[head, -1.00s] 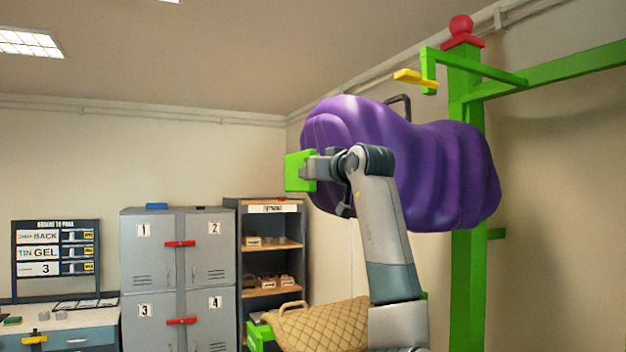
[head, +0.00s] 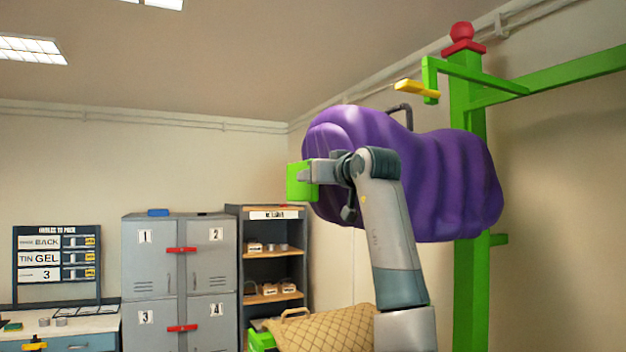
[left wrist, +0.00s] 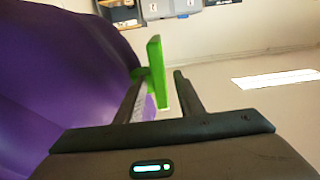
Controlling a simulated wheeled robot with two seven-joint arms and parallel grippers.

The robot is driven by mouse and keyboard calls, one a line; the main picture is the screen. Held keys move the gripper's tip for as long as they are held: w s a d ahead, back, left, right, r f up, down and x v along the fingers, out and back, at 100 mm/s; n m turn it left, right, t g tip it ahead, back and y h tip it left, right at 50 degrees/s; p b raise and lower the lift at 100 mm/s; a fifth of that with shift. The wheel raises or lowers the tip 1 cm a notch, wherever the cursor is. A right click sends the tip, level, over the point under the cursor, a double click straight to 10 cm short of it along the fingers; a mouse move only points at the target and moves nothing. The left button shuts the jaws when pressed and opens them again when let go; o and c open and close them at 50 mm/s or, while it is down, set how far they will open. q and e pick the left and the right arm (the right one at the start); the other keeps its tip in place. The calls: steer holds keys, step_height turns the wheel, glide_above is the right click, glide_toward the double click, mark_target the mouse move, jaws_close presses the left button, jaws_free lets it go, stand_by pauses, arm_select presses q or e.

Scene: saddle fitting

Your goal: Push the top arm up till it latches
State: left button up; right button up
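A large purple covered bundle (head: 455,180) hangs in front of a green post (head: 467,290). It fills the left of the left wrist view (left wrist: 55,75). A green end plate (head: 301,181) shows at the bundle's left end. My left gripper (head: 318,172) is at this plate. In the left wrist view the green plate (left wrist: 158,75) stands between the two fingers of my left gripper (left wrist: 158,85), with a gap beside the right finger. The bundle hides most of the arm behind the plate. My right gripper is in neither view.
A yellow handle (head: 416,91) hangs on a green bracket above the bundle. A tan quilted pad (head: 325,328) lies below, with a green end (head: 260,340) beside it. Grey lockers (head: 180,270), a shelf (head: 275,215) and a sign board (head: 56,255) stand behind. Open space lies left of the plate.

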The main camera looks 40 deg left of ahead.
arm_select(q)
steer(key=b+v, duration=0.6)
steer(key=v, duration=1)
steer(key=shift+b, duration=0.4)
steer(key=shift+d, duration=0.1)
